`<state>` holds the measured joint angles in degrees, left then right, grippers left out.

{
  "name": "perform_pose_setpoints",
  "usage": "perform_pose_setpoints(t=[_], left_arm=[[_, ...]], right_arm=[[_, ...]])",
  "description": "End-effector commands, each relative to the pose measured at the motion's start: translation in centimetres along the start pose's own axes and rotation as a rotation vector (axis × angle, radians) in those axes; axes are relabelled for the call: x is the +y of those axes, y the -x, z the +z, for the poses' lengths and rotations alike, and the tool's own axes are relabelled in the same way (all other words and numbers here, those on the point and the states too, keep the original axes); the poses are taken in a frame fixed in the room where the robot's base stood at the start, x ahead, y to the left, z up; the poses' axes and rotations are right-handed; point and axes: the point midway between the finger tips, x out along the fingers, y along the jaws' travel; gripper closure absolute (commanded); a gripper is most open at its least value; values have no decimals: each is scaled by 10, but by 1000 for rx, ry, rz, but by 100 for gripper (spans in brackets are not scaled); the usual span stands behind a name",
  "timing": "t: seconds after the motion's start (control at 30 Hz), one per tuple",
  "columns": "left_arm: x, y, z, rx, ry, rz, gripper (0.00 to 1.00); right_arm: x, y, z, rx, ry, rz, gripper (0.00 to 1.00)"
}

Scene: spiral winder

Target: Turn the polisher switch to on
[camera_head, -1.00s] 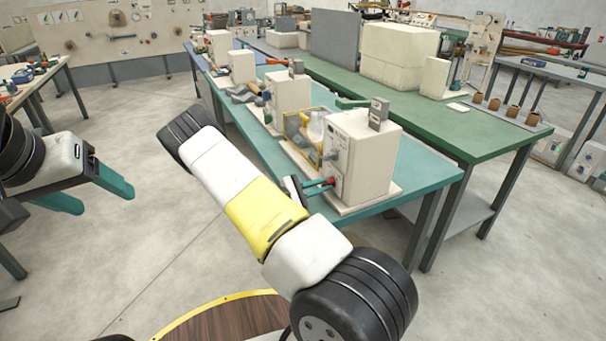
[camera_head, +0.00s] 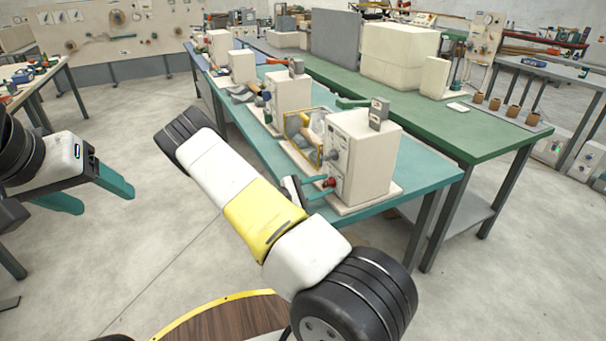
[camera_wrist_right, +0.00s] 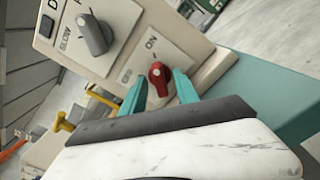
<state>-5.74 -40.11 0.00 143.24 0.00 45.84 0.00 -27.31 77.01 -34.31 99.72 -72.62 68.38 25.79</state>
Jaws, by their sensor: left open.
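The polisher (camera_head: 362,160) is a cream box on the near end of the teal table. Its red switch knob (camera_head: 329,181) is low on the front panel. In the right wrist view the red knob (camera_wrist_right: 158,78) sits beside ON and OFF labels; which one it points at is unclear. My right gripper (camera_wrist_right: 160,84) has its teal fingers on either side of the knob, with narrow gaps showing. In the head view my right arm hides part of this gripper (camera_head: 318,188). My left gripper (camera_head: 92,195) is open and empty at the far left, away from the table.
A grey dial (camera_wrist_right: 95,36) with a SLOW label is on the same panel. A yellow frame (camera_head: 303,135) stands beside the polisher. More cream machines (camera_head: 288,95) line the teal table (camera_head: 425,178). The green table (camera_head: 480,140) is behind.

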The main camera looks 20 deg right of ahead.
Motion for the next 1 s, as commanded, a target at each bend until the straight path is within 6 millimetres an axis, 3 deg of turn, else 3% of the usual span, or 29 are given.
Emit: perform_pose_setpoints(t=[0.27,0.7,1.0], left_arm=[[0,0,0,0,0,0,35],[0,0,0,0,0,0,35],[0,0,0,0,0,0,35]], right_arm=[[0,3,0,-1,1,1,64],[0,69,0,1,1,2,64],[0,78,0,-1,1,0,64]])
